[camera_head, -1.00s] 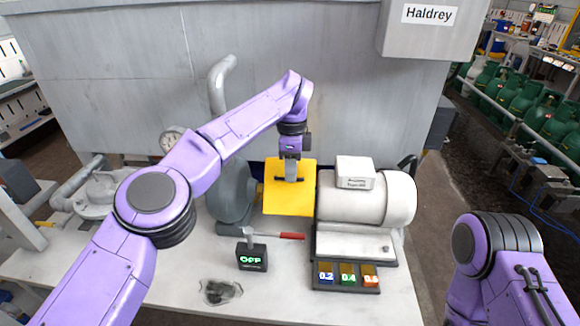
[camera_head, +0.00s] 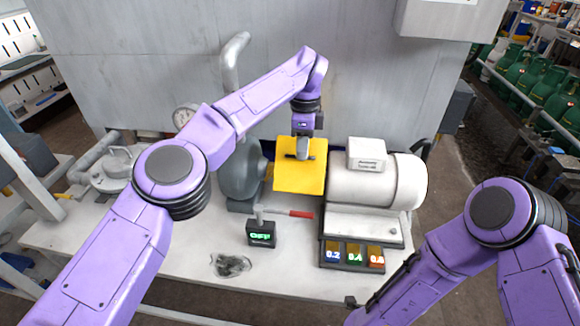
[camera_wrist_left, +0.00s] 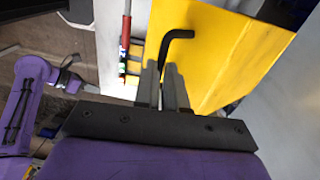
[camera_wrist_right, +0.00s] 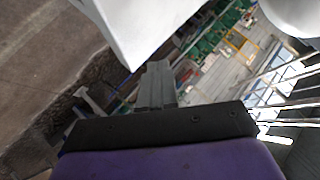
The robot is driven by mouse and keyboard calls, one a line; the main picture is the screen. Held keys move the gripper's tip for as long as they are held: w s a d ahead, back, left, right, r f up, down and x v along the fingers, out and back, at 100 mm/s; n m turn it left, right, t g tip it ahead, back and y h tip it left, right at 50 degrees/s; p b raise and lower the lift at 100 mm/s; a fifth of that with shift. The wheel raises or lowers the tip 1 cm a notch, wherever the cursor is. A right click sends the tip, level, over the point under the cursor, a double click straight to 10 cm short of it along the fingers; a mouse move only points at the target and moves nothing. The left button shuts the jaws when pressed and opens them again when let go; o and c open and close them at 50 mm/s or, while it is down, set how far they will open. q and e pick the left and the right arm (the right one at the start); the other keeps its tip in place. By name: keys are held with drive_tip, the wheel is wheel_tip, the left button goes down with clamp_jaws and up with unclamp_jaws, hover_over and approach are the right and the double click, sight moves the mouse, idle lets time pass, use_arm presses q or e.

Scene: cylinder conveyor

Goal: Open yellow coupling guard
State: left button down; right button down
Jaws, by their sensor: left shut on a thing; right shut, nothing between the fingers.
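The yellow coupling guard (camera_head: 300,178) sits between the grey pump (camera_head: 240,178) and the white motor (camera_head: 375,182) on the bench. It carries a black bent handle, which shows in the left wrist view (camera_wrist_left: 178,36). My left gripper (camera_head: 303,156) reaches down from above and is shut on this handle; in the left wrist view its fingers (camera_wrist_left: 164,88) are close together at the handle's lower end. What lies under the guard is hidden. In the right wrist view my right gripper (camera_wrist_right: 157,85) is shut and empty, apart from the guard. Its fingers are out of the head view.
A box with a green OFF display (camera_head: 261,236) and a red-handled tool (camera_head: 290,213) are in front of the pump. Labelled blocks (camera_head: 353,256) sit in a tray in front of the motor. A crumpled clear bag (camera_head: 231,264) lies at the front. A gauge (camera_head: 184,117) stands behind.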

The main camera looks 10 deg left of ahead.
use_arm(q)
drive_tip(key=shift+w+a+f, duration=0.1)
drive_tip(key=shift+w+a, duration=0.05)
drive_tip(key=shift+a, duration=0.05)
use_arm(e)
drive_tip(key=w+a+r+m+t+y, duration=0.25)
drive_tip(key=a+r+m, duration=0.2)
drive_tip(key=a, duration=0.45)
drive_tip(key=w+a+r+m+t+y, duration=0.2)
drive_tip(key=w+a+r+m+t, duration=0.15)
drive_tip(key=a+r, duration=0.35)
drive_tip(key=a+r+m+t+y, duration=0.35)
drive_tip(key=a+r+m, duration=0.6)
drive_tip(key=a, duration=0.65)
drive_tip(key=shift+n, duration=0.25)
drive_tip(key=w, duration=0.8)
drive_tip(key=shift+w+d, duration=0.25)
drive_tip(key=shift+d, duration=0.05)
drive_tip(key=shift+w+r, duration=0.7)
drive_tip(key=shift+w, duration=0.15)
drive_tip(key=shift+w+r, duration=0.65)
drive_tip(key=shift+w, duration=0.2)
